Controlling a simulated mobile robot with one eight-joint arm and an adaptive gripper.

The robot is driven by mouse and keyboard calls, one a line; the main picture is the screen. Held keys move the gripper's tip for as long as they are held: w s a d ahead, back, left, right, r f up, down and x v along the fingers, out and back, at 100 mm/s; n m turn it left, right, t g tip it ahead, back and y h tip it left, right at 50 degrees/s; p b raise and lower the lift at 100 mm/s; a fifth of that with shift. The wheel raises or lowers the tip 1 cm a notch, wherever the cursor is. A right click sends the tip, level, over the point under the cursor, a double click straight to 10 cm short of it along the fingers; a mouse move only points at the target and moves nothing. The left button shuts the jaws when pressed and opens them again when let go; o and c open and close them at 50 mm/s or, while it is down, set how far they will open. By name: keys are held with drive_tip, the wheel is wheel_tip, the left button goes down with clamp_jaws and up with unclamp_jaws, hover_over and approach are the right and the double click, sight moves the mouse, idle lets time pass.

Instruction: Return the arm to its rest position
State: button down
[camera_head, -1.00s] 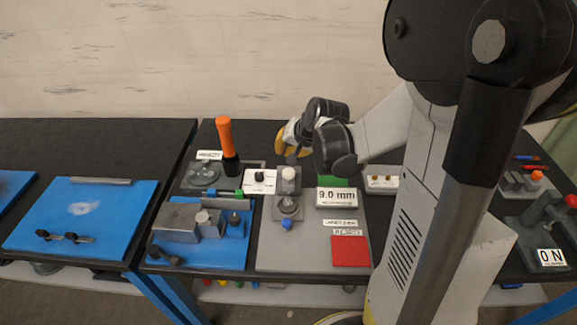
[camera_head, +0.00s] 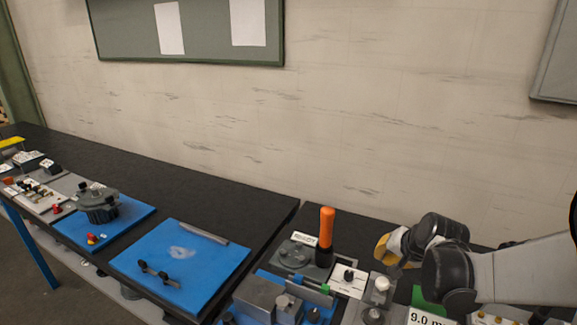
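My arm (camera_head: 520,272) reaches in from the right edge, over the right-hand bench. Its black wrist joints (camera_head: 445,270) show at the lower right. My gripper is at most partly in view near the yellow and white part (camera_head: 391,246) at the arm's end. Its fingers cannot be made out, so I cannot tell whether it is open or shut or holds anything. The arm's end is above the bench, behind and right of a white-topped grey block (camera_head: 378,290).
An orange-handled tool (camera_head: 326,232) stands upright left of my arm. A blue mat (camera_head: 190,262) with black clamps lies further left. Another blue mat (camera_head: 135,217) bears a dark round housing (camera_head: 97,204). The black bench top (camera_head: 200,195) along the wall is clear.

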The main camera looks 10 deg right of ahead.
drive_tip(key=s+a+f+n+b, duration=0.2)
drive_tip(key=s+a+n+b, duration=0.6)
drive_tip(key=s+a, duration=0.6)
drive_tip(key=s+b, duration=0.2)
drive_tip(key=s, duration=0.3)
drive_tip(key=shift+a, duration=0.4)
drive_tip(key=shift+w, duration=0.1)
